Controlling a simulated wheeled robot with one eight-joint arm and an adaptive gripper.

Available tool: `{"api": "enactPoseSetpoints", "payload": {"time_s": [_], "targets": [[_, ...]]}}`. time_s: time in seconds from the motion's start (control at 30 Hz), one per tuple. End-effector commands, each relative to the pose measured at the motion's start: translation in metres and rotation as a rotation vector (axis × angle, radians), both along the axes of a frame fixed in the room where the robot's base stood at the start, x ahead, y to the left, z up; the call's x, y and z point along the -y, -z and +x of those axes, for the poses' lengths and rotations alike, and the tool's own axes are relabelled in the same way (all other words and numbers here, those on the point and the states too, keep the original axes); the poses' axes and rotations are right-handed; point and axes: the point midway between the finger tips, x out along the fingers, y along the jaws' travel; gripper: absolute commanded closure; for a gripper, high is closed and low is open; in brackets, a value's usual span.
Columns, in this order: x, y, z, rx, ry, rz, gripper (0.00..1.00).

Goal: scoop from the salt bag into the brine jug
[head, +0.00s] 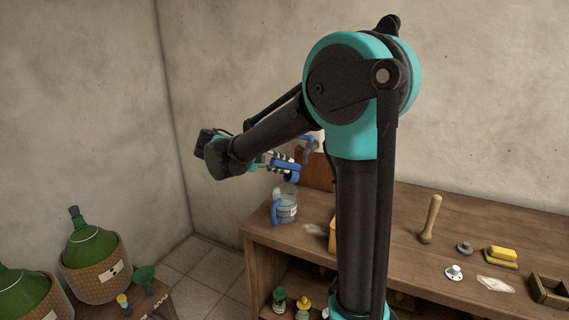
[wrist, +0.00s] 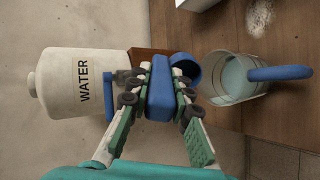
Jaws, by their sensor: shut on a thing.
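My gripper (wrist: 158,92) is shut on the blue handle of the scoop (wrist: 157,85). In the head view my gripper (head: 276,161) holds the scoop (head: 292,177) above the brine jug (head: 288,212). The scoop's round blue bowl lies beside or over the jug's rim in the wrist view; its contents are not clear. The clear jug (wrist: 213,92) has a blue handle and pale bluish liquid inside. It stands upright near the table's left end. I cannot clearly make out the salt bag; an orange-tan object (head: 332,236) is mostly hidden behind my arm.
A white WATER container (wrist: 62,82) with a blue tap stands by the wall. White grains (wrist: 260,16) lie on the wooden table (head: 400,245) near the jug. A wooden pestle (head: 431,220), yellow block (head: 502,253) and wooden box (head: 552,290) stand right. Green demijohns (head: 90,247) are at left.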

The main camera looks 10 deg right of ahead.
Motion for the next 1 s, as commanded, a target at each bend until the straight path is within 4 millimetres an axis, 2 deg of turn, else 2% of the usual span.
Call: {"api": "enactPoseSetpoints", "payload": {"time_s": [0.57,1.0], "targets": [[0.000,-0.001,0.000,-0.001,0.001,0.001,1.00],[0.000,-0.038,0.000,-0.001,0.001,0.001,1.00]]}}
